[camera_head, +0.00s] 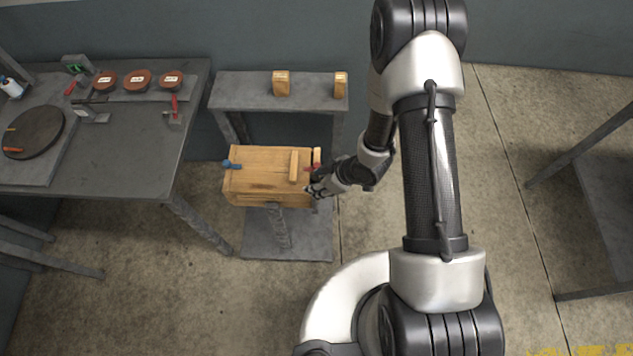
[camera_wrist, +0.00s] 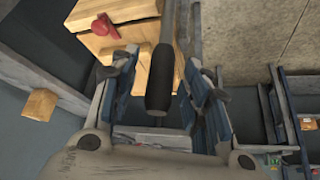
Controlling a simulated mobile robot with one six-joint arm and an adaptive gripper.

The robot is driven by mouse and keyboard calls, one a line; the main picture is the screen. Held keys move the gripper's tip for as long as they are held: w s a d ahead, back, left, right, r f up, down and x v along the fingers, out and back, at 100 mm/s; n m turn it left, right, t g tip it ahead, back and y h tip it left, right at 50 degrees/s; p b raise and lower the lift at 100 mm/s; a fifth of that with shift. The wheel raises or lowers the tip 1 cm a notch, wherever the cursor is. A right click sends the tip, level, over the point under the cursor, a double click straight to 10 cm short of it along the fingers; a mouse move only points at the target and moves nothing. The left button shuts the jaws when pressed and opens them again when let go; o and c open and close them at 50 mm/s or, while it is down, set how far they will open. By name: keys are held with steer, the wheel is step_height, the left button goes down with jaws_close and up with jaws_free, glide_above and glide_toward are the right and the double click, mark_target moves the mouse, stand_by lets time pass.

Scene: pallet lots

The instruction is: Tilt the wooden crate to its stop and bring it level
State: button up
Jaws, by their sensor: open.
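The wooden crate (camera_head: 262,178) is a closed light-wood box on a grey stand (camera_head: 288,243), near the middle of the head view. A blue knob (camera_head: 232,164) is at its left end and a red knob (camera_head: 308,168) near its right end. The head camera looks down steeply, so any slight tilt is hard to judge. My gripper (camera_head: 314,190) is at the crate's right end. In the wrist view, my open gripper (camera_wrist: 160,72) has its fingers on either side of a metal lever with a black grip (camera_wrist: 160,82). The crate (camera_wrist: 135,42) is behind it.
A grey shelf (camera_head: 245,93) with two small wooden blocks (camera_head: 281,84) stands behind the crate. A workbench (camera_head: 135,155) with brown round dishes (camera_head: 137,79) and a dark disc (camera_head: 33,132) is at left. Another table (camera_head: 606,190) is at right. The floor in front is clear.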

steer(key=v, duration=1)
steer(key=shift+r, duration=0.2)
steer(key=w+d+r+m+t+h+b, duration=0.2)
steer(key=w+d+r+h, duration=0.25)
steer(key=d+r, duration=0.4)
steer(key=s+d+r+m+h+b, duration=0.1)
steer(key=d+r+m, duration=0.1)
steer(key=r, duration=0.3)
steer(key=s+d+r+m+h+b, duration=0.1)
steer(key=s+d+r+m+h, duration=0.1)
steer(key=r, duration=0.3)
steer(key=s+a+r+m+y+b, duration=0.1)
steer(key=s+a+r+m, duration=0.1)
steer(key=s, duration=0.6)
steer(key=s+a+r+m+y+b, duration=0.1)
steer(key=s+a+r+m, duration=0.2)
steer(key=s, duration=0.6)
step_height(320, 180, up, 2)
steer(key=shift+a+r+m+g, duration=0.2)
steer(key=shift+a+m+g, duration=0.05)
steer(key=shift+m+g, duration=0.05)
